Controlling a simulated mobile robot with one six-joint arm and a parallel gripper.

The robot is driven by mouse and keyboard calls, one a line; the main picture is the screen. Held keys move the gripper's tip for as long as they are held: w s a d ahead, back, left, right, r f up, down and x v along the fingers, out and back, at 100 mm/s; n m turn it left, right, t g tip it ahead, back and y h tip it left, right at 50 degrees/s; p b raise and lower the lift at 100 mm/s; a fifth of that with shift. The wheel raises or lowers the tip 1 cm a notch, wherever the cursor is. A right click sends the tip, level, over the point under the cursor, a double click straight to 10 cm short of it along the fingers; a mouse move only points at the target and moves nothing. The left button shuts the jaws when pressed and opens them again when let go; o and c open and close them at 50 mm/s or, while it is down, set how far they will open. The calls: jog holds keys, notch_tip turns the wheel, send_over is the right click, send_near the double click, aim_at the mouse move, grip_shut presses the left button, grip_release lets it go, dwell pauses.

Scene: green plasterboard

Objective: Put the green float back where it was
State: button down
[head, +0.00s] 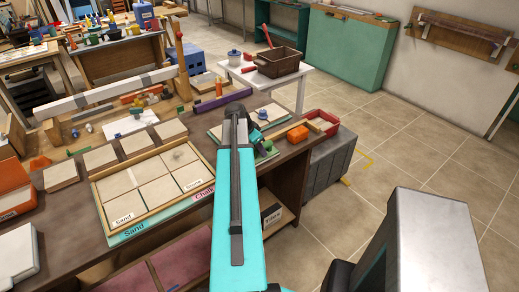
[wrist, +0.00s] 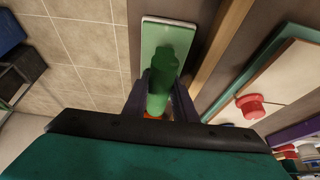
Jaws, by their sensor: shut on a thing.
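The green float (wrist: 167,45) has a pale green flat plate and a darker green rounded handle. In the wrist view it lies straight ahead, with the handle between the two dark fingers. My gripper (wrist: 164,84) is shut on that handle. In the head view my arm hides most of the float, and only a small green part (head: 267,147) shows beside the dark gripper, over the right end of the brown bench. Whether the plate touches the surface below cannot be told.
A red knob (wrist: 250,106) sits on a pale board in the wrist view.

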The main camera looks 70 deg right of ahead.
jog(key=shift+f, duration=0.1)
jog(key=c, duration=1.4)
grip_release()
jog(key=shift+c, duration=0.2)
jog(key=b+v, duration=0.3)
jog(key=v, duration=0.9)
